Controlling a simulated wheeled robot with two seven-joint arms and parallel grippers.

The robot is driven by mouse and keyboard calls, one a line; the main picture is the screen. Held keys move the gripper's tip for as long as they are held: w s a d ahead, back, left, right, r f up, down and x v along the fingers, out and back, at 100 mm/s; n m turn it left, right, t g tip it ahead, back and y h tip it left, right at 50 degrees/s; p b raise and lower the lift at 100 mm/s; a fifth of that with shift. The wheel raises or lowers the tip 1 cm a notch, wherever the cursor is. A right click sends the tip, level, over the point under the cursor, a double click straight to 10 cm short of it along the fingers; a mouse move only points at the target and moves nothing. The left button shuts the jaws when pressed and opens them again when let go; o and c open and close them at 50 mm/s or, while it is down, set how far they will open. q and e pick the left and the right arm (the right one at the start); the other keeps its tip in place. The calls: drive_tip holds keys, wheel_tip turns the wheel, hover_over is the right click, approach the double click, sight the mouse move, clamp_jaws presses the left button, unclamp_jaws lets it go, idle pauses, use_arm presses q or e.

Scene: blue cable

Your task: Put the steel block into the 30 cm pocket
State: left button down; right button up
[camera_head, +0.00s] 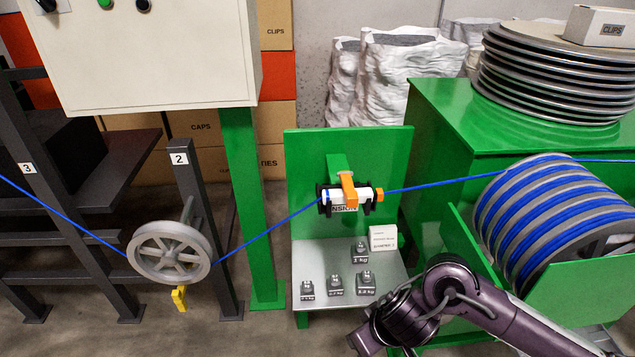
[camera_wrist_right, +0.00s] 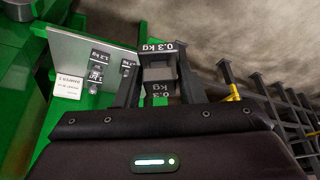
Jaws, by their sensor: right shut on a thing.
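A grey steel block (camera_wrist_right: 158,72) marked 0.3 kg is between the fingers of my right gripper (camera_wrist_right: 157,62) in the right wrist view. The gripper is shut on it and holds it out beyond the edge of the grey shelf. In the head view my right arm (camera_head: 440,300) reaches in from the lower right; its fingers and the held block do not show there. I cannot pick out a pocket marked 30 cm in either view. A small yellow piece (camera_head: 179,297) hangs below the grey wheel (camera_head: 170,252). My left gripper is not in view.
Several small weights (camera_head: 335,285) and a white box (camera_head: 383,239) stand on the shelf (camera_head: 310,255). The blue cable (camera_head: 265,238) runs from the wheel through the tension unit (camera_head: 349,195) to the drum (camera_head: 550,215). Dark posts (camera_head: 195,210) stand at left.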

drive_tip(key=s+a+r+n, duration=0.2)
drive_tip(key=s+a+r, duration=0.1)
drive_tip(key=a+r, duration=1.05)
drive_tip(key=w+d+m+h, duration=0.1)
drive_tip(key=w+d+m, duration=0.2)
drive_tip(key=d, duration=0.8)
drive_tip(key=w+d+m+t+h, duration=0.1)
drive_tip(key=w+d+m, duration=0.3)
drive_tip(key=d, duration=0.8)
drive_tip(key=shift+w+d+r+m, duration=0.2)
drive_tip(key=shift+r+m, duration=0.15)
drive_tip(key=shift+m, duration=0.55)
